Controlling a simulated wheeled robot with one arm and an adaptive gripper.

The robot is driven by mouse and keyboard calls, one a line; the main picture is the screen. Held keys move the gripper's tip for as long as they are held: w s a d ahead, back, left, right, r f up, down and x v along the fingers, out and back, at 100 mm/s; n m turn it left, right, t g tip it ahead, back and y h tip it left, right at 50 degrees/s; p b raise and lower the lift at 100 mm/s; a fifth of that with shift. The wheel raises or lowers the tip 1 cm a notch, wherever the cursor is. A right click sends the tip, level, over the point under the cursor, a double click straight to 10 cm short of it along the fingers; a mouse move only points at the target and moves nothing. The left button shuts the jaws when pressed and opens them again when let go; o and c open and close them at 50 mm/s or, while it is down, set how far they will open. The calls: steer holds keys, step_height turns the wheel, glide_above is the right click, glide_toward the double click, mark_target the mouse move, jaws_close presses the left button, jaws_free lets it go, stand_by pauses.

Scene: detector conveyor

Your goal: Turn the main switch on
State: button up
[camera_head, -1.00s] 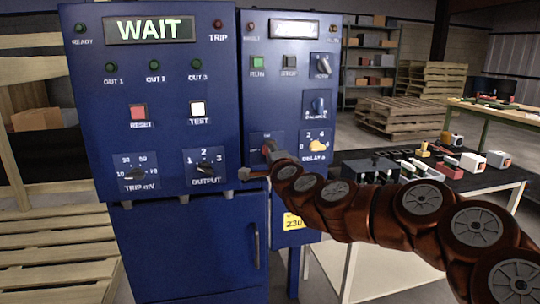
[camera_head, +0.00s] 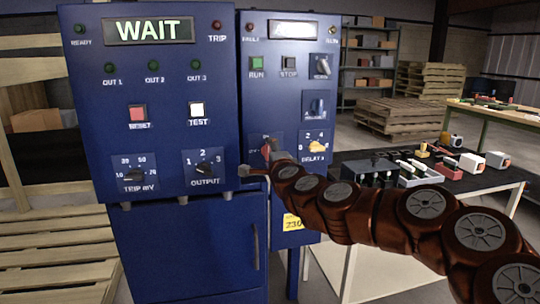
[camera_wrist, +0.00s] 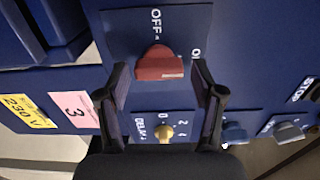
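The main switch is a red knob (camera_wrist: 160,64) on a dark blue plate (camera_wrist: 118,32), seen sideways in the wrist view. The OFF label (camera_wrist: 155,20) is above it in that picture, and a partly covered ON label (camera_wrist: 195,53) is to its right. The knob's narrow raised part appears to point toward OFF. My gripper (camera_wrist: 159,70) is open, with one dark finger on each side of the knob. I cannot tell whether either finger touches it. In the head view my gripper (camera_head: 256,168) is at the lower left of the right blue cabinet (camera_head: 290,85), largely hiding the switch.
A yellow DELAY knob (camera_wrist: 164,132) sits close below the red knob in the wrist view. The left cabinet (camera_head: 155,80) shows WAIT and has an OUTPUT knob (camera_head: 208,168) near my gripper. A black-topped table (camera_head: 485,185) with parts stands behind my arm.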

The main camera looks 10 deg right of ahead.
steer(key=shift+o, duration=0.2)
steer(key=shift+s+a, duration=0.1)
steer(key=s, duration=1.1)
steer(key=shift+s, duration=0.4)
